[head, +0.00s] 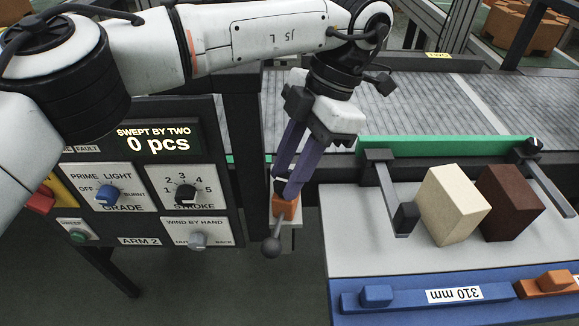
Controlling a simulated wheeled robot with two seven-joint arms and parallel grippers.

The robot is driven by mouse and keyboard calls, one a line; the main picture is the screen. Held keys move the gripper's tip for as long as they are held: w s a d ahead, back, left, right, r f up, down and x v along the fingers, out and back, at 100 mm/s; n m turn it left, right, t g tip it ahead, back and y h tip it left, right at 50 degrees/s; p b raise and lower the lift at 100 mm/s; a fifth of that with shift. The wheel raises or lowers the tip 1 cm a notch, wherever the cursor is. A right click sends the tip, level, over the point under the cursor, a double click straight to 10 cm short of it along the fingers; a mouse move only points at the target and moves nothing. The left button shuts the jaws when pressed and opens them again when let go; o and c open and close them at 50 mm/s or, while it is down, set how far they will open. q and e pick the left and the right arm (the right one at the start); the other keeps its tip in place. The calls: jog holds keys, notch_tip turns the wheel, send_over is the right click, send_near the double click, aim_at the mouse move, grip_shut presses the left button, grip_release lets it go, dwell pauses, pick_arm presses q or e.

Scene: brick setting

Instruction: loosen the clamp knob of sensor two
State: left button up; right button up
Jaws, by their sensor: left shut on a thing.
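My left gripper (284,192) reaches down from above, its purple fingers shut on an orange block (287,209). A grey lever with a ball end (271,247) sticks out below this block, which stands on a narrow pale strip just right of the control panel. The fingers hide the block's top. I cannot tell from the picture which part is the clamp knob of sensor two. A small dark knob (533,145) sits at the right end of a green bar (450,150), away from my gripper. My right gripper is not in view.
The control panel (150,225) with several knobs and a "0 pcs" display is at left. A cream brick (452,204) and a brown brick (512,203) sit on a pale plate (360,240). A blue rail (400,302) marked 310 mm runs in front; a grey conveyor (400,105) lies behind.

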pick_arm(q)
jog(key=n+g, duration=0.1)
jog(key=n, duration=0.2)
jog(key=shift+w+a+r+h+p, duration=0.1)
jog(key=shift+w+h+p, duration=0.05)
jog(key=shift+h+p, duration=0.25)
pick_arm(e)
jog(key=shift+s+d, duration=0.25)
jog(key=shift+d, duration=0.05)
pick_arm(q)
jog(key=shift+n, duration=0.3)
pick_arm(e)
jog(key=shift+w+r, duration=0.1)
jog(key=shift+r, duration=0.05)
pick_arm(q)
jog(key=o, duration=1)
jog(key=shift+o, duration=0.2)
jog(key=p+v, duration=0.1)
jog(key=v, duration=0.6)
jog(key=shift+r+p, duration=0.2)
jog(key=shift+p, duration=0.2)
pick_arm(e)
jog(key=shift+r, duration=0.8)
